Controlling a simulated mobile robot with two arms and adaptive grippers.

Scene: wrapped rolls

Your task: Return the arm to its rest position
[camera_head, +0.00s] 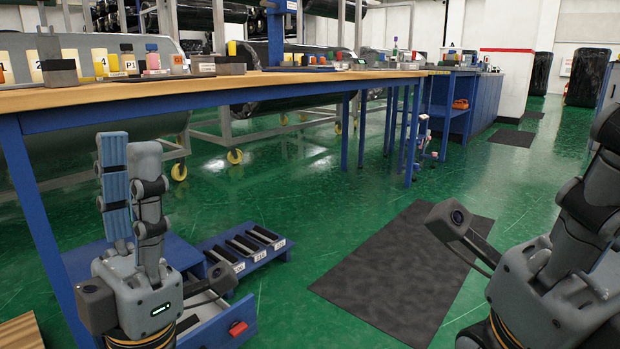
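My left gripper (130,165) is at the lower left, with its fingers pointing up. The blue ribbed inner pad of one finger shows clearly beside the other finger, with nothing held between them. It is in front of the workbench (265,87), below the height of its top in the picture. My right gripper (605,180) is at the right edge, over the green floor. Its fingers are partly cut off by the frame, so its opening cannot be judged. No held object shows there.
Bottles, numbered blocks and small items stand along the workbench. A blue step-like rack (245,250) and an open blue drawer with a red handle (237,328) are low behind my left gripper. A dark mat (405,275) lies on open floor between my arms.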

